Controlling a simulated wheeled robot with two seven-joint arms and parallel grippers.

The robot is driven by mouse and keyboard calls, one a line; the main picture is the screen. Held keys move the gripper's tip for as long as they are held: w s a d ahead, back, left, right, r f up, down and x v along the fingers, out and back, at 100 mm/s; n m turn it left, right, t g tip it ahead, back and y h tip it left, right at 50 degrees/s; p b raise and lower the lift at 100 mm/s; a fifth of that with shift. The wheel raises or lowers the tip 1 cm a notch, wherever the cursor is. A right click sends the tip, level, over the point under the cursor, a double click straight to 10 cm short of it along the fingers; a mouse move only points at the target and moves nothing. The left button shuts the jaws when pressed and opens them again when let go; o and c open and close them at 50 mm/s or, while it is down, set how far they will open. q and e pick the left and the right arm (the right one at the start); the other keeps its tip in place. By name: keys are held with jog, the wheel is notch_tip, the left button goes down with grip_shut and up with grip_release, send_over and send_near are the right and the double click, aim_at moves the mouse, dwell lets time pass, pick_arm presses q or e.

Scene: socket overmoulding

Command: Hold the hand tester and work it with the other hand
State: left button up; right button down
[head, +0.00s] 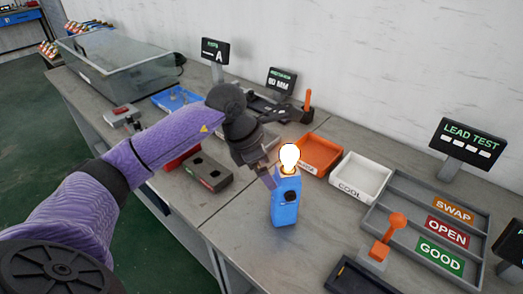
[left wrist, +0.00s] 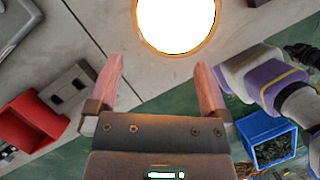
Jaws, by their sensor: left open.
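The hand tester (head: 285,208) is a blue upright box with a dark round part on its front and a glowing bulb (head: 289,157) on top. It stands on the grey bench near the middle of the head view. My left gripper (head: 268,178) is beside the tester's upper left side, pointing down. In the left wrist view the left gripper (left wrist: 158,75) is open with nothing between its fingers. The glowing bulb (left wrist: 177,18) fills the top of that view, beyond the fingertips. Whether a finger touches the tester cannot be told. My right gripper does not show.
An orange tray (head: 320,153) and a white COOL tray (head: 361,178) stand behind the tester. To the right are a grey sorting tray (head: 385,208) with SWAP, OPEN and GOOD labels, an orange-knobbed lever (head: 397,220) and a LEAD TEST sign (head: 470,138). Bare bench lies in front.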

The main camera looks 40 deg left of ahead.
aim_at(285, 197)
pick_arm(q)
jog(key=x, duration=0.5)
jog(key=shift+b, duration=0.4)
jog(key=shift+r, duration=0.1)
jog(key=c, duration=1.3)
jog(key=o, duration=0.8)
jog(key=c, duration=0.7)
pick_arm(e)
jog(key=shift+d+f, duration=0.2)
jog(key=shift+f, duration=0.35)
pick_arm(q)
jog(key=shift+o, duration=0.2)
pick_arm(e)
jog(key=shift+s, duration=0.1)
